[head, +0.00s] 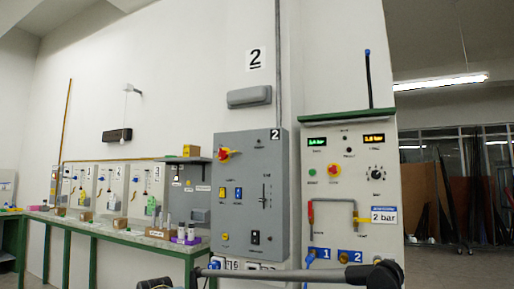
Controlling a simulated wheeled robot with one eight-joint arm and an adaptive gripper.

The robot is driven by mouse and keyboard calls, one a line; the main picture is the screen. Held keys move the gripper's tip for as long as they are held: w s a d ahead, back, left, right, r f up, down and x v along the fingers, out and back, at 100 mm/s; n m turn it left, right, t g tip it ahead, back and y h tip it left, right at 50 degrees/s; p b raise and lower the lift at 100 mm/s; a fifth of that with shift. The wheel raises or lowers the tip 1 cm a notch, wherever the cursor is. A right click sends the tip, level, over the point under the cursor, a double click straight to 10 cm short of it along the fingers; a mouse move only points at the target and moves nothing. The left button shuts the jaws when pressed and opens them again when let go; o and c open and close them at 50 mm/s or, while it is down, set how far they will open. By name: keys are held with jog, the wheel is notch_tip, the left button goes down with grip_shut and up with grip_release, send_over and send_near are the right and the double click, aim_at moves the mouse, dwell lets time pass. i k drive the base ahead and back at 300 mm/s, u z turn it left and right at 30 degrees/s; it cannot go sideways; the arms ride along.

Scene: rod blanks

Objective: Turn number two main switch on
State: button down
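A grey electrical cabinet (243,195) on the wall bears a small "2" label at its top right corner, below a large "2" sign (256,59). Lower on the cabinet are a yellow and a blue rocker (238,193), a vertical slider (264,197) and a black switch (255,238). Part of my arm crosses the bottom of the view, below the cabinet and apart from the switch. I cannot make out my gripper.
A green-framed bench (120,236) with several bottles and boxes runs along the left wall.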

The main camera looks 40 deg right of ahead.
aim_at(223, 155)
jog(key=z, duration=1.7)
jog(key=k, duration=1.4)
jog(key=u, duration=1.4)
jog(key=i, duration=1)
jog(key=z, duration=0.05)
